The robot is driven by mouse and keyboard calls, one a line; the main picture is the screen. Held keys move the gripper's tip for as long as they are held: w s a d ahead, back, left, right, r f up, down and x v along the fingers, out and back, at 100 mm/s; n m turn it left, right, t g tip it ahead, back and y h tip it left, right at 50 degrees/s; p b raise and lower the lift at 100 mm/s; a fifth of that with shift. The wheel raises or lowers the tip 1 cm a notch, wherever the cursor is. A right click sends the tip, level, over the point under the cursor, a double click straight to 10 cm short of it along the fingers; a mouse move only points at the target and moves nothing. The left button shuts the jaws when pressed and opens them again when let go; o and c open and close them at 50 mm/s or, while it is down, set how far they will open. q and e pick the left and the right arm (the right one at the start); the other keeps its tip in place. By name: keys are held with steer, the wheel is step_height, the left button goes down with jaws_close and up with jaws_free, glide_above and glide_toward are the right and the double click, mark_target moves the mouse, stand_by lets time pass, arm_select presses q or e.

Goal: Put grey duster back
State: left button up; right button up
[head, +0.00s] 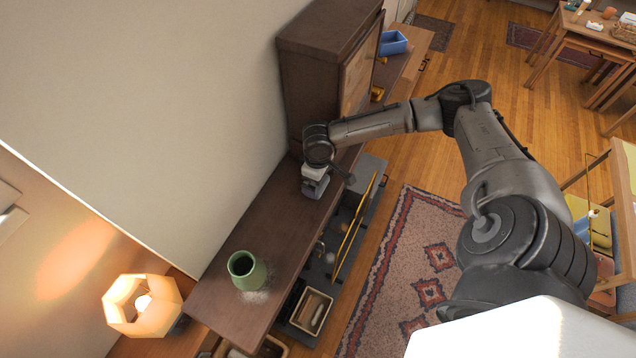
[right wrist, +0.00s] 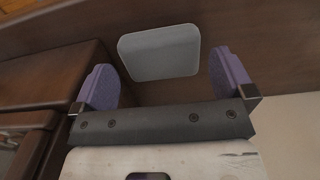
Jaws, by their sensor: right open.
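A pale grey, flat, rounded block (right wrist: 160,52), which looks like the grey duster, lies on dark brown wood in the right wrist view. It sits between and a little beyond the two purple fingers of my right gripper (right wrist: 165,85), with gaps at both sides. That gripper is open and holds nothing. In the head view my right gripper (head: 314,189) is low over the dark wooden cabinet top (head: 225,313), close to the tall cabinet. The duster cannot be made out there, hidden by the gripper and wrist. My left gripper is not in view.
A green cup (head: 246,270) stands on the cabinet top with pale dust (head: 257,296) beside it. A tall dark cabinet (head: 318,60) rises just beyond my right gripper. A lit lamp (head: 143,305) stands at lower left. The top between cup and gripper is clear.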

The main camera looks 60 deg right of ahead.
step_height(320, 180, up, 9)
steer(key=b, duration=0.1)
stand_by(0.3)
steer(key=shift+r, duration=0.1)
steer(key=s+a+f+n+y, duration=0.1)
steer(key=s+a+f, duration=0.3)
steer(key=a, duration=0.5)
steer(key=s+a+f+n+t+y, duration=0.15)
steer(key=s+a+f, duration=0.25)
steer(key=a, duration=0.6)
steer(key=s+a+f+n+y, duration=0.2)
steer(key=s+a+f, duration=0.25)
steer(key=a, duration=0.45)
steer(key=s+d+m+t+h, duration=0.2)
steer(key=s+d+h, duration=0.2)
steer(key=shift+d+m, duration=0.3)
steer(key=shift+m, duration=0.05)
